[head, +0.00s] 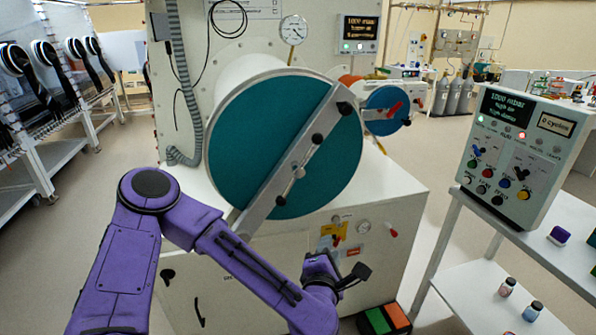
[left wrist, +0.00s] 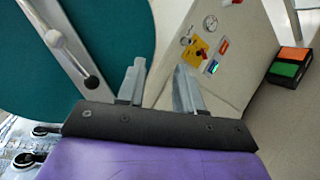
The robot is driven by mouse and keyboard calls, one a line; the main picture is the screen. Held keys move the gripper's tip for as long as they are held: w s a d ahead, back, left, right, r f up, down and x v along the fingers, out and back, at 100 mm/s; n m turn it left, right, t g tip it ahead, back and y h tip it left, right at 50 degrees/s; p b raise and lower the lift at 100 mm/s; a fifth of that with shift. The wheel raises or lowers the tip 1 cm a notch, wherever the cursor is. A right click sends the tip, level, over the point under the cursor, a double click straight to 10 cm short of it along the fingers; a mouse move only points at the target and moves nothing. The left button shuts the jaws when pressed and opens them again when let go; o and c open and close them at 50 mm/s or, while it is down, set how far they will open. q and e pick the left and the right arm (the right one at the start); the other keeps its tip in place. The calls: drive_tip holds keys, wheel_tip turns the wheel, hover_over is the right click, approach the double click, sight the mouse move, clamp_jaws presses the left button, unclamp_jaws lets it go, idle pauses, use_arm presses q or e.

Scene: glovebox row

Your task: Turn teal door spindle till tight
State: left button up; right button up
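The large round teal door (head: 240,140) faces me in the head view, with a grey bar (head: 262,178) running diagonally across it. At the bar's middle is the spindle (head: 298,172), a thin handle with black knobs at its ends. In the left wrist view the teal door (left wrist: 100,40) fills the upper left, and a spindle knob (left wrist: 52,38) shows left of the fingers. My left gripper (head: 358,273) is low and right of the door, apart from the spindle. In the left wrist view its fingers (left wrist: 160,75) stand apart with nothing between them. My right gripper is not visible.
A control panel (head: 525,145) stands on a white table at right. A green and orange pedal box (head: 384,320) lies on the floor. The cabinet front (head: 385,240) is close to my left gripper.

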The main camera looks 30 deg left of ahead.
sight(299, 171)
use_arm(q)
drive_tip(key=a+r+n+y, duration=0.5)
drive_tip(key=a+r+n, duration=0.4)
drive_tip(key=r, duration=0.4)
drive_tip(key=shift+n+g, duration=0.3)
drive_tip(key=shift+n, duration=0.1)
drive_tip(key=p+x, duration=0.1)
drive_tip(key=x, duration=0.2)
drive_tip(key=p+x, duration=0.2)
drive_tip(key=x, duration=0.1)
drive_tip(key=p+x, duration=0.1)
drive_tip(key=x, duration=0.2)
drive_tip(key=shift+w+d+f, duration=0.15)
drive_tip(key=shift+w+d, duration=0.05)
drive_tip(key=shift+w, duration=0.35)
drive_tip(key=shift+w+a+f, duration=0.1)
drive_tip(key=shift+w+a, duration=0.05)
drive_tip(key=shift+w, duration=0.2)
clamp_jaws()
